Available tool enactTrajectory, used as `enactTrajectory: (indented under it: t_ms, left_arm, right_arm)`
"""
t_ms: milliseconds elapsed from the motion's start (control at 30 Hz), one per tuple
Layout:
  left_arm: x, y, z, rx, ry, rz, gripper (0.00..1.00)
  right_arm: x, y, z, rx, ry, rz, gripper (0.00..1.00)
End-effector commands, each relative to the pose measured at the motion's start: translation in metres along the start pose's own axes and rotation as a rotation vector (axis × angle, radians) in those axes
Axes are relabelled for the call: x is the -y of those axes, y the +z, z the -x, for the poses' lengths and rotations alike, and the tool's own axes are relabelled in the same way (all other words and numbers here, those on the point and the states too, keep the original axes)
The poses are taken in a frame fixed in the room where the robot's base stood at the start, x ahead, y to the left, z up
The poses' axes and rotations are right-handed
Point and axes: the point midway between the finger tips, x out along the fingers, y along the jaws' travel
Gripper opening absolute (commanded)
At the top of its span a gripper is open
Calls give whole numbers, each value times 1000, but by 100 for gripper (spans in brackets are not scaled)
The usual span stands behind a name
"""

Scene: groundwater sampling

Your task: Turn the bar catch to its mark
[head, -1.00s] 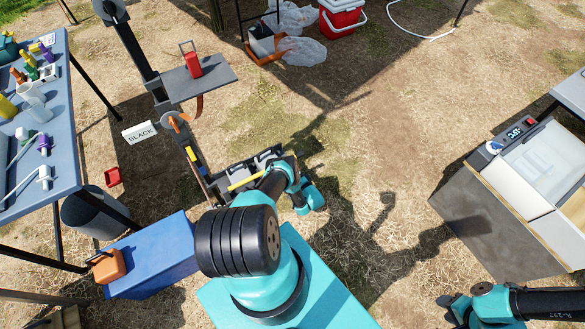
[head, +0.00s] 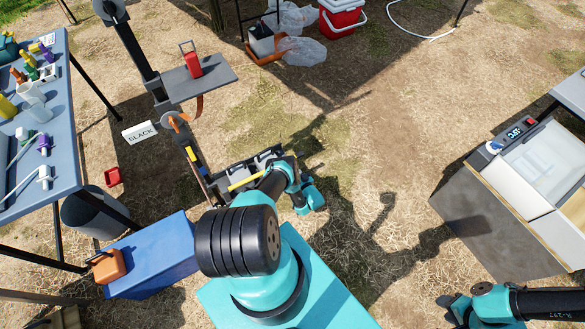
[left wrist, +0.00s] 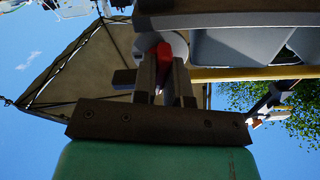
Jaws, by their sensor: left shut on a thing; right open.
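In the left wrist view, my left gripper (left wrist: 163,85) has its two fingers on either side of a small red piece (left wrist: 161,54), which looks like the bar catch. It is in front of a pale round disc beside a rack. The fingers hide much of the piece, and I cannot make out the mark. In the head view, my left arm reaches to the dark rack (head: 213,184) with a yellow bar (head: 246,181); the left fingers and the catch are hidden there. My right gripper (head: 453,310) is open and empty at the bottom right, far from the rack.
A white SLACK sign (head: 140,132) stands left of the rack. A blue box (head: 155,262) carries an orange case (head: 108,267). A blue table (head: 60,150) with bottles is at left, a white-lidded chest (head: 545,165) at right.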

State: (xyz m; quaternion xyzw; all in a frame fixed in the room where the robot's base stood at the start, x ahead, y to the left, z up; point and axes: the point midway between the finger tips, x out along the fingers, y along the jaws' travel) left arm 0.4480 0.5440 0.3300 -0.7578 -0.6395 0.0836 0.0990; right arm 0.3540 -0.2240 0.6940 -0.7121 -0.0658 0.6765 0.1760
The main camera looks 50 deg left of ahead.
Motion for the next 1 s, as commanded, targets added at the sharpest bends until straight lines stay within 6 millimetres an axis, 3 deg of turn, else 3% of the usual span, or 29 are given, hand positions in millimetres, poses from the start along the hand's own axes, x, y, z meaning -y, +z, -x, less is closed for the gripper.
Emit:
enactTrajectory:
  t_ms: [267, 533, 567, 800, 867, 1000]
  left_arm:
    - [0, 0, 1, 0, 0, 236, 0]
    - [0, 0, 1, 0, 0, 262, 0]
    - [0, 0, 1, 0, 1, 262, 15]
    - [0, 0, 0, 0, 0, 261, 38]
    - [0, 0, 0, 0, 0, 261, 43]
    - [0, 0, 0, 0, 0, 260, 43]
  right_arm:
    - [0, 0, 0, 0, 0, 0, 43]
    - [0, 0, 0, 0, 0, 0, 43]
    - [0, 0, 0, 0, 0, 0, 43]
    - [0, 0, 0, 0, 0, 0, 43]
    - [0, 0, 0, 0, 0, 0, 43]
    - [0, 0, 0, 0, 0, 0, 43]
